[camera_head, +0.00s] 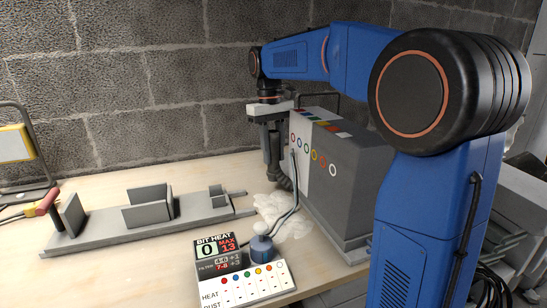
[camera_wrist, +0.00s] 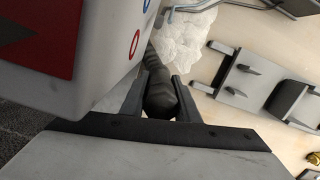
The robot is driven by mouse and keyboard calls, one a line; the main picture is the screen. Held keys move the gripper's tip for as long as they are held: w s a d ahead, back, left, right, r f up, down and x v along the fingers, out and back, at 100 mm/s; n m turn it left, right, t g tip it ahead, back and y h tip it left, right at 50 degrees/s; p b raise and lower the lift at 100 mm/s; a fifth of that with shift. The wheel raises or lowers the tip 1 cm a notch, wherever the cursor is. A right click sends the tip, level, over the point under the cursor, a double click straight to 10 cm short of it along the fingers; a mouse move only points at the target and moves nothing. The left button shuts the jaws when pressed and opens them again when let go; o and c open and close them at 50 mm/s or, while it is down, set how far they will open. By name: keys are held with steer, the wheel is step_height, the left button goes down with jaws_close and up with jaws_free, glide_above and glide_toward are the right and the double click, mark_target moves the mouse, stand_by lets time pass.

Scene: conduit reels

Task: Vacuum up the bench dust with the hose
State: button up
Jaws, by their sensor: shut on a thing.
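My gripper (camera_head: 274,158) points down beside the left end of a large grey cabinet, at the back of the bench. In the wrist view its two fingers (camera_wrist: 160,98) are shut on a dark ribbed hose (camera_wrist: 158,72). In the head view the hose (camera_head: 283,181) hangs below the fingers, close to the bench; its lower end is hard to make out. Pale bench dust (camera_head: 290,222) lies in a patch on the wood in front of the cabinet. The dust also shows in the wrist view (camera_wrist: 187,38), just beyond the hose.
The grey cabinet (camera_head: 345,175) with coloured rings stands right of the gripper. A grey rail with upright plates (camera_head: 150,228) lies left. A BIT HEAT panel (camera_head: 245,285) and a blue knob (camera_head: 262,249) stand in front. A yellow lamp (camera_head: 14,143) is far left. A block wall closes the back.

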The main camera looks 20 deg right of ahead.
mark_target(273, 141)
steer(key=shift+r, duration=2.1)
steer(key=shift+a, duration=0.1)
